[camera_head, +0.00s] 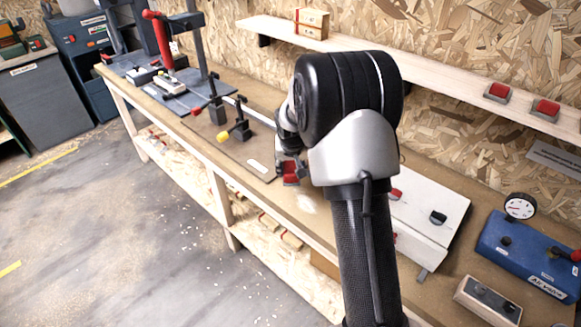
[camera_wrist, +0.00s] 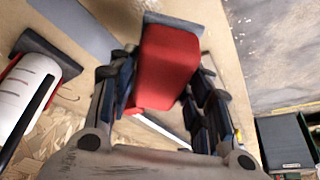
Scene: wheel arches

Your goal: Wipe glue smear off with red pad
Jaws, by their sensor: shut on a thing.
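My gripper (camera_head: 290,172) is mostly hidden behind my arm in the head view, above the brown workbench (camera_head: 300,225). It is shut on the red pad (camera_wrist: 168,68), which has a grey face and sits between the two dark fingers in the wrist view. The pad also shows as a small red block (camera_head: 290,179) in the head view. A pale, whitish smear (camera_head: 307,203) lies on the bench top just below and right of the pad. I cannot tell from these views whether the pad touches the bench.
A white sloped box (camera_head: 432,215) stands right of my arm, with a blue gauge unit (camera_head: 525,250) beyond it. Clamps (camera_head: 238,130) stand on a dark plate to the left.

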